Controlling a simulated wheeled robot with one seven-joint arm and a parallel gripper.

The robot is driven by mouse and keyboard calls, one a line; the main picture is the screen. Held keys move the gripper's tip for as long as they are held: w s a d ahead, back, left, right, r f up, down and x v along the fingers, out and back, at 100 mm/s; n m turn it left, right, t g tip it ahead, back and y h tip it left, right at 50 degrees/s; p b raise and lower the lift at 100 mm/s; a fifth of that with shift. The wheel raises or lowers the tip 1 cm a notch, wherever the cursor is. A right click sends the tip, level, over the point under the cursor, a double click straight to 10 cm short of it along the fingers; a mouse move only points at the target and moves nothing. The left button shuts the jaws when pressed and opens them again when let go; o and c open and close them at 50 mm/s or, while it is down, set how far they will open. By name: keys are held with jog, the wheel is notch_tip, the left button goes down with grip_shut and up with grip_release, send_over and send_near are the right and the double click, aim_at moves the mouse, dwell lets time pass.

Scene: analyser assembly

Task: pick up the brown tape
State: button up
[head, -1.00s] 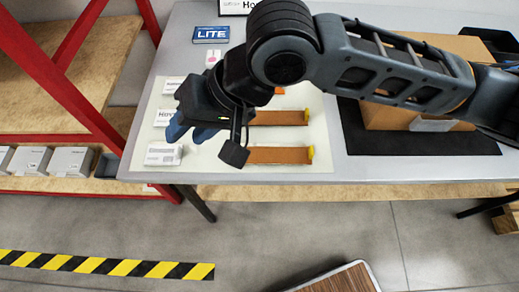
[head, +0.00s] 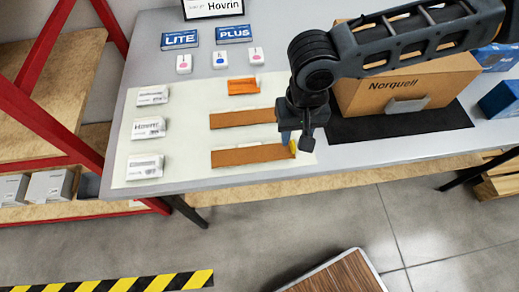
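Three flat orange-brown strips lie in a column on the white mat (head: 190,170): a short back strip (head: 243,86), a middle strip (head: 240,118) and a front strip (head: 245,156). The front strip has a yellow piece (head: 293,148) at its right end. I cannot tell which one is the brown tape. My gripper (head: 295,141) points down at the right end of the front strip, close to the yellow piece. A blue finger shows on its left. It hides the right end of the middle strip. Whether it is open or touching anything is not clear.
White boxes (head: 148,128) stand along the mat's left side. Blue LITE (head: 179,39) and PLUS (head: 233,34) boxes and several small tags lie behind. A large Norquell carton (head: 400,85) stands on a black mat (head: 425,122) to the right. A red-framed shelf (head: 50,128) is at left.

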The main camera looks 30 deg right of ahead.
aim_at(293, 143)
jog(key=shift+f, duration=1.55)
jog(key=shift+a, duration=0.1)
grip_shut()
